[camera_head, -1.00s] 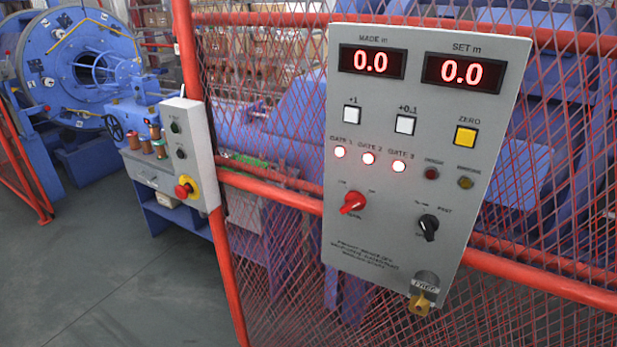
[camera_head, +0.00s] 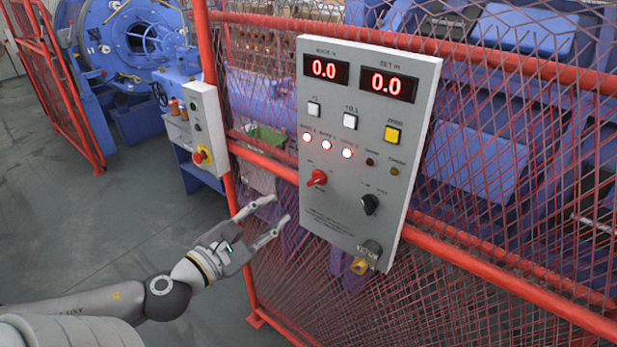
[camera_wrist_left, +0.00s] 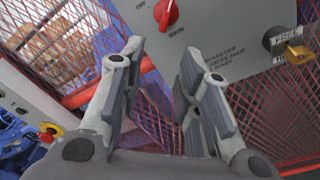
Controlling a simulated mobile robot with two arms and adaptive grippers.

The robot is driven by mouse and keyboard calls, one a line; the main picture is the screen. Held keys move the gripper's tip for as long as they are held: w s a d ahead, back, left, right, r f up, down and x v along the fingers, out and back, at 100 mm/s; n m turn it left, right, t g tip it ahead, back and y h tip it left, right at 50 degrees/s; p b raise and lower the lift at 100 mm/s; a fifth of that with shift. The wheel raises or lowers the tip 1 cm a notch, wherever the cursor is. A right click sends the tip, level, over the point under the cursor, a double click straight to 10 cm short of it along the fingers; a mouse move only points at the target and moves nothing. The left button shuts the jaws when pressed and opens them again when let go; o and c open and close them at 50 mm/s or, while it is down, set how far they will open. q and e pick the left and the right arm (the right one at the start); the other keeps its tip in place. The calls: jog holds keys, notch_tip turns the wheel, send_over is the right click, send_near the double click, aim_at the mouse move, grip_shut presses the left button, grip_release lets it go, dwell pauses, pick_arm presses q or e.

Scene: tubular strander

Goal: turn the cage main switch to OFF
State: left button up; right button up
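The red rotary switch (camera_head: 317,178) sits at the lower left of the grey control panel (camera_head: 330,225); I take it to be the cage main switch, but its labels are too small to read. It also shows at the top of the left wrist view (camera_wrist_left: 166,14). My left gripper (camera_head: 280,208) is open and empty, with fingers apart, below and left of the red switch and not touching it. In the left wrist view its fingers (camera_wrist_left: 163,62) point toward the panel's lower part. My right gripper is not in view.
A black selector (camera_head: 370,204) is right of the red switch. A red fence post (camera_head: 222,140) and mesh surround the panel. A smaller box with a red emergency button (camera_head: 199,157) is at left. The floor (camera_head: 120,230) there is clear.

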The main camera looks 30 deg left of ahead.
aim_at(313, 183)
pick_arm(q)
jog(key=shift+m+h, duration=0.3)
jog(key=shift+m, duration=0.3)
jog(key=shift+w+d+r+b, duration=0.15)
jog(key=shift+w+d+r, duration=0.2)
jog(key=shift+w, duration=0.95)
jog(key=shift+w+d+r+b, duration=0.15)
jog(key=shift+w+d+r, duration=0.2)
jog(key=shift+w, duration=1)
jog(key=shift+w+d+r+b, duration=0.2)
jog(key=shift+w+d, duration=0.25)
jog(key=shift+w, duration=0.85)
jog(key=shift+w+p, duration=0.3)
jog(key=shift+w, duration=0.85)
jog(key=shift+w+d, duration=0.1)
jog(key=shift+w, duration=0.05)
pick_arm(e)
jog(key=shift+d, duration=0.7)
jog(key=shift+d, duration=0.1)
pick_arm(q)
grip_shut()
